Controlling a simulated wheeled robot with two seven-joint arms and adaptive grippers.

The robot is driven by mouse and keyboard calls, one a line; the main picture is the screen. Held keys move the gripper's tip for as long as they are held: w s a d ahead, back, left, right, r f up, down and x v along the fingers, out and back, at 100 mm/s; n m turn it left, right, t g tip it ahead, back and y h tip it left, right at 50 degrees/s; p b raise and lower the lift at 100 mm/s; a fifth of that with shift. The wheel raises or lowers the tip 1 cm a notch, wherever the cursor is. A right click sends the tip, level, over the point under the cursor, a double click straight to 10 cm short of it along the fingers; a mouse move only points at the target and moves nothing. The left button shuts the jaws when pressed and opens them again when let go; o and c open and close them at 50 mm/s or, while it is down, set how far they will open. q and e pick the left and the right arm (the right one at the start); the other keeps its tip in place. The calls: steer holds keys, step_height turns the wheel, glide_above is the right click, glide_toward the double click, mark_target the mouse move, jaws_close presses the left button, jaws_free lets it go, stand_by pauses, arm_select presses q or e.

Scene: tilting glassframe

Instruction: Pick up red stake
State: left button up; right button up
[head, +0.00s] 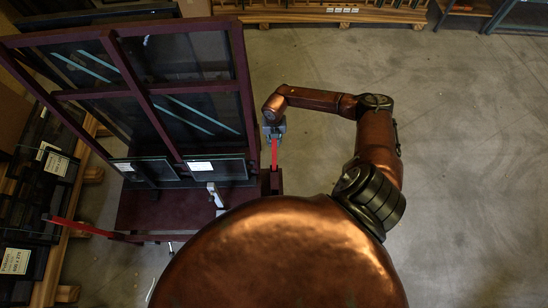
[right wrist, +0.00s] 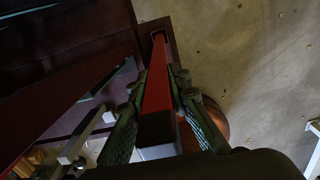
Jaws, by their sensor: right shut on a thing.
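A red stake (head: 274,153) stands at the right front corner of the dark red glass frame rack (head: 160,207) in the head view. My right gripper (head: 273,131) is at the stake's upper end. In the right wrist view the red stake (right wrist: 158,90) runs between the two fingers of my right gripper (right wrist: 158,112), which are shut on it. Its far end is at the dark red rack corner, and I cannot tell whether it is still seated there. A second red stake (head: 80,227) lies tilted at the rack's left front corner. My left gripper is not in view.
The rack holds dark glass panes (head: 190,110) close to the left of my right gripper. Pallets with labelled dark panels (head: 45,165) stand at the far left. Another pallet (head: 330,14) is at the back. The concrete floor (head: 460,150) on the right is clear.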

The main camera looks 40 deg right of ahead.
steer(key=shift+r, duration=0.1)
jaws_close()
stand_by(0.4)
steer(key=shift+r, duration=0.55)
step_height(320, 180, up, 17)
steer(key=shift+f+p, duration=0.1)
steer(key=shift+p, duration=1.05)
